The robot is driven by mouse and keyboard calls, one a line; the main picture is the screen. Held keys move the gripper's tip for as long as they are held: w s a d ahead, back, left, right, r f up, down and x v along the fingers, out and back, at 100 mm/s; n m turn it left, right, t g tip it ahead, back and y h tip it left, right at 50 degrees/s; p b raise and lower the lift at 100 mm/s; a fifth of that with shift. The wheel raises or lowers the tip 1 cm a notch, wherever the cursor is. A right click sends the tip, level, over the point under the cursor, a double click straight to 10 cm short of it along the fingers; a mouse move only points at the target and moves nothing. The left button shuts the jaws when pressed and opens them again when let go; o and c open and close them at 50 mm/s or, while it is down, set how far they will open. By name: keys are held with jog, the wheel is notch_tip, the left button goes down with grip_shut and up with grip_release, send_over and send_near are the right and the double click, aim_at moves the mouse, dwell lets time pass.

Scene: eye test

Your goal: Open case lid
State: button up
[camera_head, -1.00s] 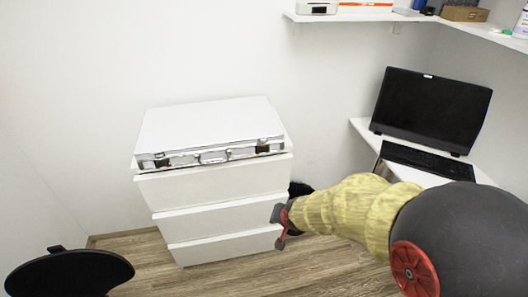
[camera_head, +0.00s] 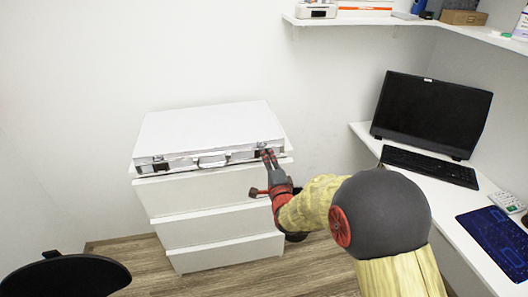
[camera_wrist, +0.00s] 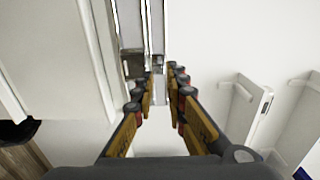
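The white case (camera_head: 205,127) lies flat with its lid down on top of a white drawer unit (camera_head: 208,190). Its silver front edge has a handle (camera_head: 212,161) and a dark latch near each end, the left latch (camera_head: 160,166) clear to see. My gripper (camera_head: 268,156) is at the right end of the front edge, over the right latch area, and partly hides it. In the wrist view, my gripper (camera_wrist: 164,76) has its two fingers apart with a narrow empty gap. The case's metal edge (camera_wrist: 153,28) shows just beyond the fingertips. I cannot tell whether they touch it.
A desk on the right (camera_head: 465,205) holds a monitor (camera_head: 432,108), a keyboard (camera_head: 430,166) and a dark blue mat (camera_head: 500,240). A wall shelf (camera_head: 345,17) is above. A black chair (camera_head: 65,277) stands at the lower left. Wall space above the case is clear.

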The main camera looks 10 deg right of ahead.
jog(key=shift+w+b, duration=0.6)
jog(key=shift+w, duration=1.85)
jog(key=shift+f, duration=0.1)
grip_shut()
